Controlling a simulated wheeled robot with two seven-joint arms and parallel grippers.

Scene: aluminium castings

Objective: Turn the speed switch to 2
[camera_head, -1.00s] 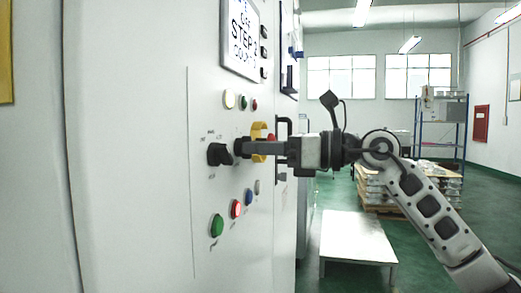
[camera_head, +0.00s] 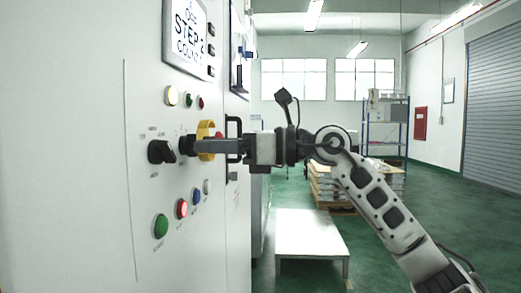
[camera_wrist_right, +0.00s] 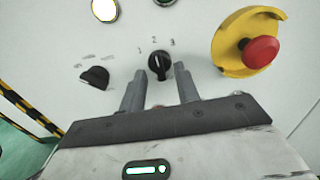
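The speed switch (camera_wrist_right: 159,67) is a black rotary knob with the marks 1, 2 and 3 above it in the right wrist view. Its grip bar looks roughly upright; I cannot tell its exact setting. My right gripper (camera_wrist_right: 160,92) is open, with one finger to each side below the knob, and a gap shows between fingers and knob. In the head view my right gripper (camera_head: 197,146) reaches in from the right to the panel, its fingers partly covering the speed switch (camera_head: 184,144). My left gripper is not in view.
Left of the switch is another black knob (camera_head: 161,151). To its right is a red emergency button (camera_wrist_right: 261,51) on a yellow collar (camera_wrist_right: 228,43). Lit and coloured buttons, such as a green one (camera_head: 160,226), sit above and below. A low white table (camera_head: 310,232) stands beyond.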

